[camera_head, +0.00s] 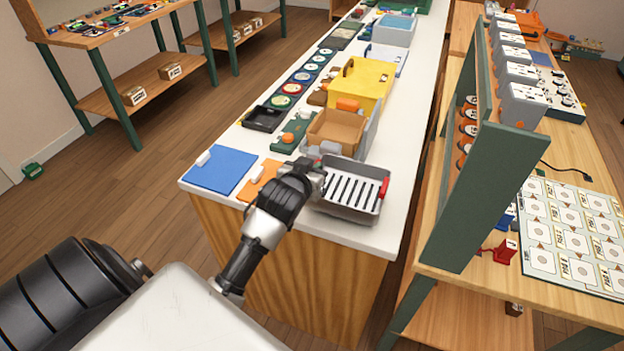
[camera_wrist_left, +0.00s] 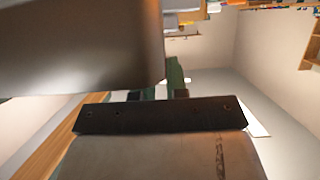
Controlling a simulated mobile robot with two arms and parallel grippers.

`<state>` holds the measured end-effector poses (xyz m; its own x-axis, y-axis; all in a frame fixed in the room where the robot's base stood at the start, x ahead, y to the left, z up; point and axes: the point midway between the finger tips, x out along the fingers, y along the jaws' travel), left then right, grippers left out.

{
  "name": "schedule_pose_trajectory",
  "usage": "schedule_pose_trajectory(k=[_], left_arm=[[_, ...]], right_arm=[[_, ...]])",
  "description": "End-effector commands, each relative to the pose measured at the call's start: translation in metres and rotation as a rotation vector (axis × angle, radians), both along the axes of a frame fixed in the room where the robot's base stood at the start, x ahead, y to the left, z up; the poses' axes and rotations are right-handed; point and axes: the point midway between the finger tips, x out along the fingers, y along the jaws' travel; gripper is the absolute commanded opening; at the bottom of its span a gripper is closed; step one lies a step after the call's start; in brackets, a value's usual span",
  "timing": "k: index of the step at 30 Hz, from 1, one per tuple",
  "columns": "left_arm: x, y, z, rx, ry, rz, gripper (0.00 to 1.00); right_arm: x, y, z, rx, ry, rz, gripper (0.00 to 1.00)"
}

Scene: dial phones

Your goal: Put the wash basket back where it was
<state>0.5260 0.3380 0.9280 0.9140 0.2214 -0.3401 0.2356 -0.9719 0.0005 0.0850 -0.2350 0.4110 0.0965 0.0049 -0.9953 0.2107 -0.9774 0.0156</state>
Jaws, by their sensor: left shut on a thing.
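The wash basket looks to be the grey open basket (camera_head: 347,211) with a slotted white-and-dark floor and a red handle piece on its right side. It is at the near end of the white counter (camera_head: 235,145), in the head view. My left gripper (camera_head: 317,181) is at the basket's left rim and is shut on it. The fingertips are partly hidden by my wrist. Whether the basket's underside touches the counter is not clear. In the left wrist view, large grey surfaces with a dark bar fill the close range. My right gripper is not in view.
Left of the basket lie a blue mat (camera_head: 220,170) and an orange board (camera_head: 261,180). Behind it are a brown cardboard box (camera_head: 337,130) and a yellow bin (camera_head: 368,78). A green-framed bench (camera_head: 487,185) stands to the right across a narrow gap.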

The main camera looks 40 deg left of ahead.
Motion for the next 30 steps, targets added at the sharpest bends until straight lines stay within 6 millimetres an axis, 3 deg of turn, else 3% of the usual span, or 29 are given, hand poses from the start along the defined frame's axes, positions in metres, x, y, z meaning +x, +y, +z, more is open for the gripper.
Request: schedule_pose_trajectory(k=[6, 18, 19, 23, 30], left_arm=[[-0.001, 0.000, -0.031, -0.002, 0.003, -0.001, 0.00], [-0.001, 0.000, -0.037, -0.002, 0.002, -0.001, 0.00], [-0.001, 0.000, -0.037, -0.001, 0.003, 0.000, 0.18], [-0.001, 0.000, -0.037, -0.001, 0.003, 0.000, 0.38], [-0.001, 0.000, -0.036, -0.001, 0.003, -0.001, 0.39]], right_arm=[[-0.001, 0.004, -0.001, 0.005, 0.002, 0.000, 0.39], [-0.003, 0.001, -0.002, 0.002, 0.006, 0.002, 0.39], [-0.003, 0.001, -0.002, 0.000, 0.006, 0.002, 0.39], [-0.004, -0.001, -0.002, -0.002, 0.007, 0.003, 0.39], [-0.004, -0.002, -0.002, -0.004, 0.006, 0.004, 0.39]])
